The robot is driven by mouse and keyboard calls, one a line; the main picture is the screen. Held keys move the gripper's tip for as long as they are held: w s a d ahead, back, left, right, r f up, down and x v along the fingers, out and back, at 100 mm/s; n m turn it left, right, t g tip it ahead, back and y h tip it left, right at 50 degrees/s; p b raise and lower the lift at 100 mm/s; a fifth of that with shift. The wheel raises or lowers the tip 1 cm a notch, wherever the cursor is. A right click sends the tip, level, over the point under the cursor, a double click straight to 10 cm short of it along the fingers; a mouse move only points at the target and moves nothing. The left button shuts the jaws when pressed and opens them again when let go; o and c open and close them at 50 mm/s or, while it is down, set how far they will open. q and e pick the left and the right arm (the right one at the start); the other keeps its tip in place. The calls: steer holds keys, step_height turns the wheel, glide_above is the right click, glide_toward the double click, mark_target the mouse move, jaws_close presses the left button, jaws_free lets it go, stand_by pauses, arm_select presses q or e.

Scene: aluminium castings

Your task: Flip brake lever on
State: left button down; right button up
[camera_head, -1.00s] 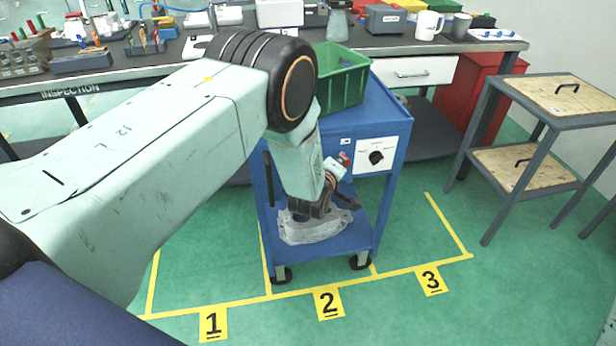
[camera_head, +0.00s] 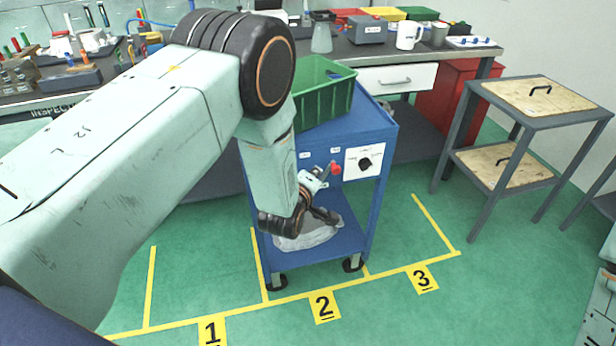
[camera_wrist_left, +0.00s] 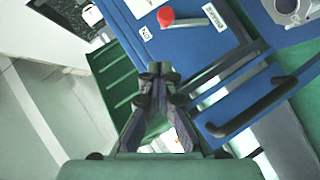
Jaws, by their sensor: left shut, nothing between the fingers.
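The brake lever has a red knob (camera_head: 336,168) and sits on the front face of the blue cart (camera_head: 385,142). In the left wrist view, the red knob (camera_wrist_left: 165,17) is at the top, with a pale stem running right from it. My right gripper is not in view.
A green crate (camera_head: 322,100) stands on the cart top. A white panel with a black dial (camera_head: 364,163) is right of the lever. A pale casting (camera_head: 308,236) lies on the lower shelf. A workbench (camera_head: 350,62) stands behind; a grey-framed table (camera_head: 540,97) stands right.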

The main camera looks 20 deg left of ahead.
arm_select(q)
steer(key=v, duration=0.4)
steer(key=shift+d+r+p, duration=0.1)
steer(key=shift+p, duration=0.25)
